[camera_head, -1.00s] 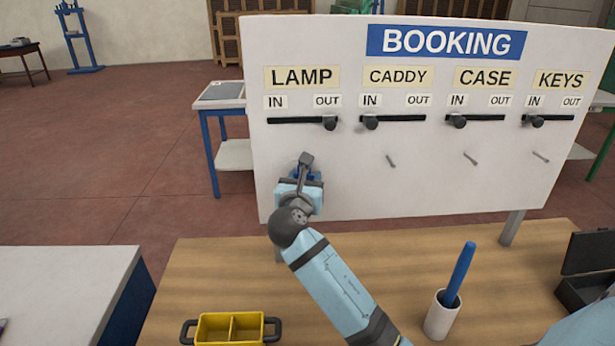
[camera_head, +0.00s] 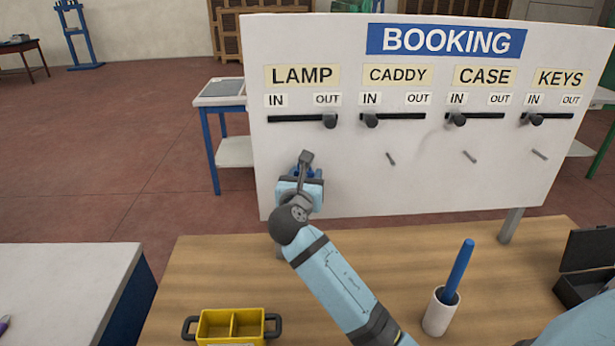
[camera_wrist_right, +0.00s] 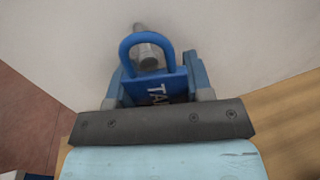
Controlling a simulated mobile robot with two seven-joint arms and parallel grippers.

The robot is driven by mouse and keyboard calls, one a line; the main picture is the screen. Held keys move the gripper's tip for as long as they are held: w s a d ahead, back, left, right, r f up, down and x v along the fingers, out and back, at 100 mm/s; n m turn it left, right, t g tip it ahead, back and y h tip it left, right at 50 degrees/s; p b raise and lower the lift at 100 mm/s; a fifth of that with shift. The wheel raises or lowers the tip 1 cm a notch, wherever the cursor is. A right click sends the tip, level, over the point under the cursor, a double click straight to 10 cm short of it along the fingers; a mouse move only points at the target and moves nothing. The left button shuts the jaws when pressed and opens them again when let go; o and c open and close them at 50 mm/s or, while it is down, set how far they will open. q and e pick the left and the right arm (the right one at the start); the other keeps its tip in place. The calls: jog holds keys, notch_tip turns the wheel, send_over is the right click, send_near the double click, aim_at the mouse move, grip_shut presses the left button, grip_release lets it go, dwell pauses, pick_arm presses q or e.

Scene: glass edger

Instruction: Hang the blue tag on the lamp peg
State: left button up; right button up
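The blue tag (camera_wrist_right: 160,88), with printed letters and a loop on top, sits between the fingers of my right gripper (camera_wrist_right: 158,92) in the right wrist view. The fingers press on its two sides. The grey lamp peg (camera_wrist_right: 148,52) shows through the tag's loop, and the loop's top crosses in front of it. I cannot tell whether the peg's tip passes through. In the head view my right gripper (camera_head: 302,178) is against the board below the LAMP label, with a little blue of the tag (camera_head: 298,172) showing. My left gripper is not in view.
The white BOOKING board (camera_head: 350,190) has sliders and other bare pegs (camera_head: 391,158) to the right. On the wooden table (camera_head: 220,270) stand a yellow caddy (camera_head: 231,327), a white cup (camera_head: 440,312) with a blue stick, and an open dark case (camera_head: 585,285).

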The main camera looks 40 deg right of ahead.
jog(key=shift+d+r, duration=0.1)
jog(key=shift+r, duration=0.3)
jog(key=shift+o, duration=0.9)
jog(key=a, duration=0.1)
jog(key=s+a+f+b, duration=0.1)
jog(key=s+a, duration=0.1)
jog(key=shift+a+f, duration=0.15)
jog(key=shift+f, duration=0.1)
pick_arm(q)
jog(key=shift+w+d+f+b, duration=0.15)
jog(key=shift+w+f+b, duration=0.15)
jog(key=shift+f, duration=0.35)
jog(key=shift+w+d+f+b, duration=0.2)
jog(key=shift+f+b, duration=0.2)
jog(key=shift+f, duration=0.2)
pick_arm(e)
jog(key=v, duration=1)
jog(key=shift+s+r, duration=0.3)
jog(key=shift+r, duration=0.1)
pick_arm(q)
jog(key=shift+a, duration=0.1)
